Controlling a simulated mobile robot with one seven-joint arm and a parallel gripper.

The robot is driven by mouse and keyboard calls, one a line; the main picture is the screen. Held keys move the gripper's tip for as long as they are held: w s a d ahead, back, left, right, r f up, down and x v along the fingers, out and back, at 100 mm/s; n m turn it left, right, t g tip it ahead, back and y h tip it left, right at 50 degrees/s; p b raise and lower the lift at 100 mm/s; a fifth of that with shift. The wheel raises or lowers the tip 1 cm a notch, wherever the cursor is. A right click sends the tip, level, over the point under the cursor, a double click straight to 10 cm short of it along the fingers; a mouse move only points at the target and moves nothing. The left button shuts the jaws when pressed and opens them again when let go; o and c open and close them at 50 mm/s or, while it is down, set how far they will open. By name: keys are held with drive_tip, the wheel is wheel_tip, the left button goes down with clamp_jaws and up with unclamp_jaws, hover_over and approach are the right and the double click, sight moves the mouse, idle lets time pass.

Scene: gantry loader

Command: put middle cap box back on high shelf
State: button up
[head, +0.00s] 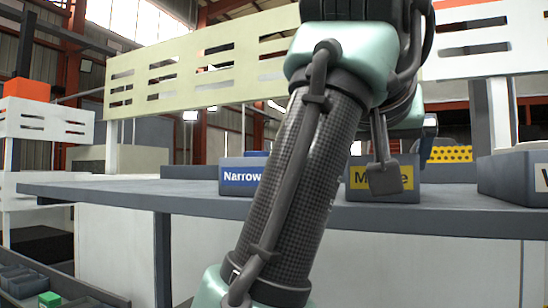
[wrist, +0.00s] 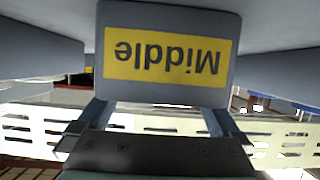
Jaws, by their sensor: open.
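The middle cap box (head: 411,190) is a grey box with a yellow "Middle" label, standing on the grey shelf board (head: 100,191) in the head view. My gripper (head: 384,178) is at its front and hides part of the label. In the wrist view the box (wrist: 228,60) shows upside down, close up, its label facing the camera. My gripper (wrist: 155,115) is open there, one finger near each side of the box. The fingertips are partly hidden by the box, so I cannot tell whether they touch it. My arm hides part of the shelf.
A grey box with a blue "Narrow" label (head: 236,178) stands to the left on the board. Another grey box (head: 505,178) stands at the right, its label cut off. A yellow perforated item (head: 451,154) is behind. A slotted cream panel (head: 190,68) rises at the back.

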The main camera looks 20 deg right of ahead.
drive_tip(key=shift+s+a+r+b, duration=0.15)
drive_tip(key=shift+a+b, duration=0.05)
drive_tip(key=shift+b, duration=0.15)
drive_tip(key=b+v, duration=0.5)
drive_tip(key=v, duration=0.6)
drive_tip(key=shift+s+a, duration=0.2)
drive_tip(key=shift+s, duration=0.05)
drive_tip(key=shift+r, duration=0.15)
